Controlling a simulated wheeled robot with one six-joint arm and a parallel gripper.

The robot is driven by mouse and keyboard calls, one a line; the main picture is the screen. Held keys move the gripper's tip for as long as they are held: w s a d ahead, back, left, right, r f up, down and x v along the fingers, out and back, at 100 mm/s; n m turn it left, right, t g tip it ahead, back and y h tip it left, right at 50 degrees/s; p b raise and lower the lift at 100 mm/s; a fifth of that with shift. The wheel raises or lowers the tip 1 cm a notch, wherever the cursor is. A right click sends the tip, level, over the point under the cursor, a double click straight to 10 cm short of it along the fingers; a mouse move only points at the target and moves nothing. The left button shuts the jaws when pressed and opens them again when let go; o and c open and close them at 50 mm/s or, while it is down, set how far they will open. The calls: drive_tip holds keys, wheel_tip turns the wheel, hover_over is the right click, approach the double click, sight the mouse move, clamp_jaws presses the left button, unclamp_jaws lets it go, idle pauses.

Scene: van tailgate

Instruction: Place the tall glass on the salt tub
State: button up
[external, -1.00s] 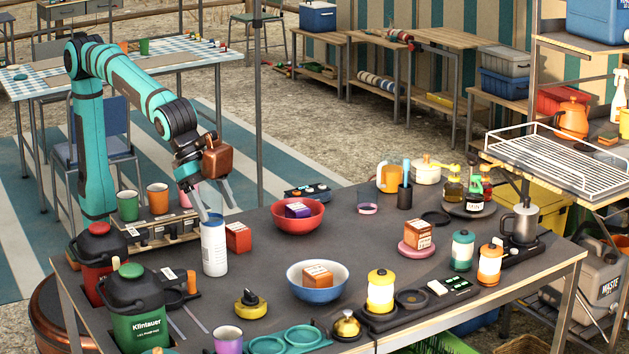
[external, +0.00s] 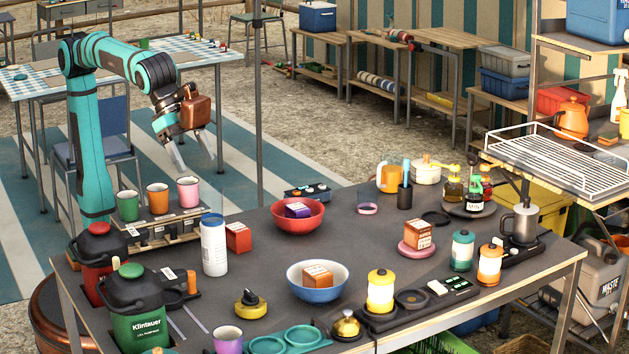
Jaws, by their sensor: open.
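The white tub with blue print (external: 214,252), which looks like the salt tub, stands upright at the left of the dark table. A bluish, clear-looking section with a rim (external: 212,220) shows at its top. This may be the tall glass on the tub or the tub's own lid; I cannot tell which at this size. No other tall glass stands out. My gripper (external: 196,168) is open and empty, above and to the left of the tub, apart from it. Its fingers point down, above the pink cup in the picture.
Green, orange and pink (external: 188,191) cups stand on a rack behind the tub. A red box (external: 238,237) is close to its right. A red bowl (external: 298,226) and a blue bowl (external: 318,293) hold boxes. Lidded red and green (external: 139,330) containers are at front left.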

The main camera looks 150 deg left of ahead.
drive_tip(key=shift+s+r, duration=0.15)
drive_tip(key=shift+r, duration=0.1)
drive_tip(key=s+d+r+m+t+h, duration=0.1)
drive_tip(key=s+d+t, duration=0.3)
drive_tip(key=s, duration=0.8)
drive_tip(key=s+d+m+t+h, duration=0.1)
drive_tip(key=s+d+m+t, duration=0.2)
drive_tip(key=s, duration=0.9)
drive_tip(key=d+t, duration=0.2)
drive_tip(key=t, duration=0.2)
drive_tip(key=shift+s+r+m, duration=0.3)
drive_tip(key=shift+s+r, duration=0.1)
